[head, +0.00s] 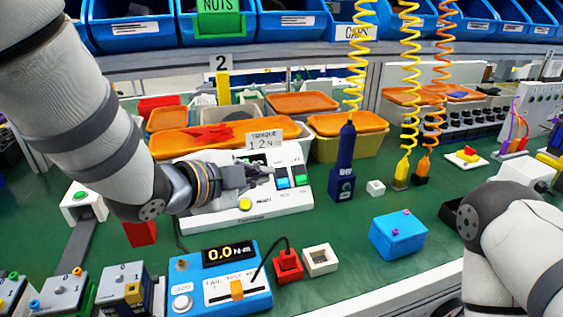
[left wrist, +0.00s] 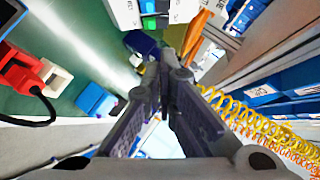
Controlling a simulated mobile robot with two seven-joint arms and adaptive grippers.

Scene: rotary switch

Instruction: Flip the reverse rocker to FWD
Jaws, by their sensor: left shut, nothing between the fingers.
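A white torque control box (head: 290,160) stands on the green bench in the middle of the head view, with a small display on top. Its face carries a blue rocker (head: 283,183) and a green-and-blue rocker (head: 299,180). Their labels are too small to read, so I cannot tell which is the reverse rocker or how it is set. My left gripper (head: 264,172) is shut and empty over the box, left of the rockers, and hides part of its face. The shut fingers (left wrist: 165,78) show in the left wrist view, apart from the box's rockers (left wrist: 148,20). My right gripper is out of view.
A yellow button (head: 245,204) sits on the box's lower front. A dark blue driver (head: 345,170) stands right of the box under a yellow coil. A blue torque meter (head: 222,282) is in front. Orange-lidded bins (head: 345,123) stand behind.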

